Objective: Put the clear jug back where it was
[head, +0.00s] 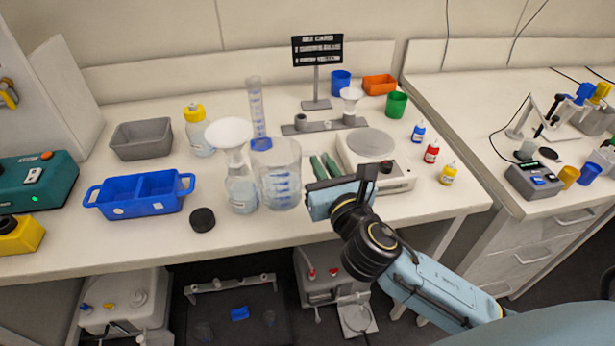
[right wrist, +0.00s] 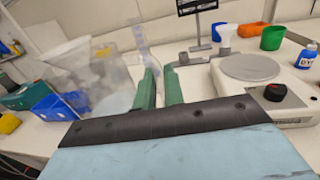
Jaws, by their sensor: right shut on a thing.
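The clear jug (head: 278,180) has blue markings and is upright over the front middle of the bench. It shows blurred and see-through at the left of the right wrist view (right wrist: 92,82). My right gripper (head: 323,163) is just right of the jug, its two green fingers close together. In the right wrist view the gripper (right wrist: 159,78) is shut on the jug's right side, though the clear handle is hard to make out. I cannot tell whether the jug's base touches the bench. My left gripper is not in view.
A bottle with a white funnel (head: 241,190) stands close left of the jug. A graduated cylinder (head: 257,110) is behind it. A balance (head: 372,145) is to the right. A black cap (head: 202,219) and blue divided tray (head: 140,194) lie left.

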